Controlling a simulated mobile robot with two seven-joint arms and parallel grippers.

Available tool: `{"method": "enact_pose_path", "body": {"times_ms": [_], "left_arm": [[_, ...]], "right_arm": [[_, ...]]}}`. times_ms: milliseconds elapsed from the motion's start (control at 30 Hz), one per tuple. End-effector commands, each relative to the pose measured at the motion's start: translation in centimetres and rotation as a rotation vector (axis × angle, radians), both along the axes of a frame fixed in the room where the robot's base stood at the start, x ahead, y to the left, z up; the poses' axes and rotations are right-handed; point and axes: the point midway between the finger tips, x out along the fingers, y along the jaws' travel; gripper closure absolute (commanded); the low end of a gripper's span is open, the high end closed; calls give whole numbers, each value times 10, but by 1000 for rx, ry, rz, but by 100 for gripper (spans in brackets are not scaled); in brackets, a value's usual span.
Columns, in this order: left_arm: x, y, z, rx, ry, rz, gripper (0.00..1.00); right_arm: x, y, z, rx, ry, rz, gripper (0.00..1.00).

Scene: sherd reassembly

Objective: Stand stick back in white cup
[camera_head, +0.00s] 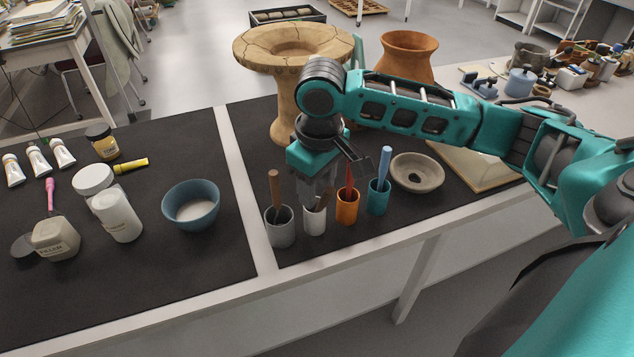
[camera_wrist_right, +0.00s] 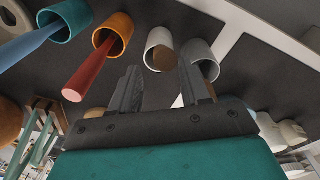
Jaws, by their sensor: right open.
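The white cup (camera_head: 315,222) stands upright on the dark mat, between the grey cup and the orange cup. A brown stick (camera_head: 322,201) shows at its mouth, partly hidden by my right gripper. In the right wrist view, the white cup (camera_wrist_right: 153,38) has a brown rounded end (camera_wrist_right: 163,59) at its mouth, seen nearly end-on. My right gripper (camera_head: 317,193) points down just above the white cup. In the right wrist view its two fingers (camera_wrist_right: 162,82) are apart, with nothing visibly clamped between them. My left gripper is not in view.
A grey cup (camera_head: 280,233) with a brown stick stands left. An orange cup (camera_head: 347,211) with a red stick and a teal cup (camera_head: 378,202) with a blue stick stand right. A stone bowl (camera_head: 418,177) and large pedestal vessel (camera_head: 285,85) are nearby. The mat's front strip is clear.

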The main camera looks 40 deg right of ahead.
Motion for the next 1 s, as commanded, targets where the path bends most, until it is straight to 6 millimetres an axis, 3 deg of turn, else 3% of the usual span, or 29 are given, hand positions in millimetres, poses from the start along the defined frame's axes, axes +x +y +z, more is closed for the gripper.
{"method": "enact_pose_path", "body": {"times_ms": [167,633,800,1000], "left_arm": [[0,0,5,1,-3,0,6],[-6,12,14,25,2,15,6],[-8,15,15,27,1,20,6],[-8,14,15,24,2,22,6]], "right_arm": [[0,0,15,1,-3,0,54],[-8,2,110,1,-3,1,54],[-10,3,126,1,-2,1,54],[-10,3,129,0,0,1,54]]}}
